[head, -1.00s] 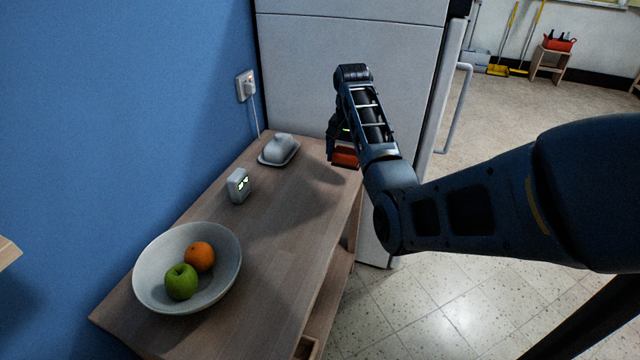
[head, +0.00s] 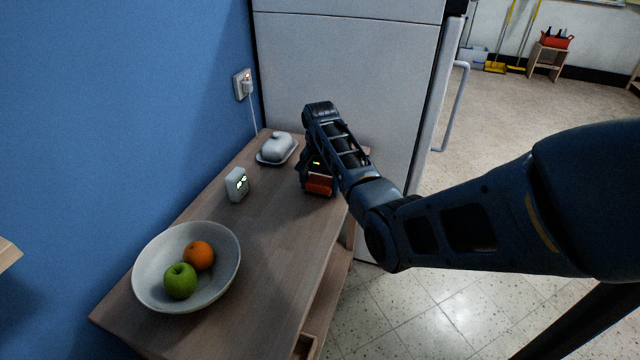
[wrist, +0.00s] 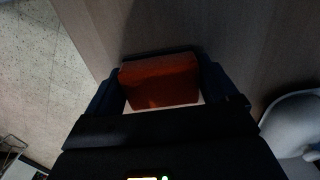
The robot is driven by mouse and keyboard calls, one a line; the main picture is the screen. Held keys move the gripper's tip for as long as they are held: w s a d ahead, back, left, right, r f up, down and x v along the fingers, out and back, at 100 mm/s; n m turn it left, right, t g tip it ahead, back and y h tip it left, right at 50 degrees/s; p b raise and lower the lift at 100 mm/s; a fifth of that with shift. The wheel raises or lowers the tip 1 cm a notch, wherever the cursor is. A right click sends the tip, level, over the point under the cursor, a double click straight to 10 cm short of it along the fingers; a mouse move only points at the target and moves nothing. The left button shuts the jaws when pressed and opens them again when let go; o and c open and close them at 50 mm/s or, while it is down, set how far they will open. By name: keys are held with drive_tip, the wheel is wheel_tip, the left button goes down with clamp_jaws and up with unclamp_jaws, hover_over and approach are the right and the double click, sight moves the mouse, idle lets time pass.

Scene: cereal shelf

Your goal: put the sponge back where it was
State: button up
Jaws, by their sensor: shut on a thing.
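The sponge (head: 320,184) is a red-orange block held in my gripper (head: 318,190), low over the right side of the wooden table (head: 268,232). In the wrist view the sponge (wrist: 160,82) sits between the two dark fingers, with a pale strip along its near edge. My gripper (wrist: 160,90) is shut on it. I cannot tell whether the sponge touches the tabletop. Part of the sponge is hidden by the gripper in the head view.
A butter dish (head: 277,148) stands at the back, left of my gripper. A small clock (head: 237,184) and a bowl (head: 150,262) with an apple and an orange stand along the left. The fridge (head: 345,80) is behind. The table's middle is clear.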

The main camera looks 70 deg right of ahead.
sight(320, 181)
drive_tip(key=o, duration=0.8)
drive_tip(key=shift+f, duration=0.1)
wheel_tip(320, 181, up, 12)
drive_tip(key=shift+r, duration=0.15)
idle(0.6)
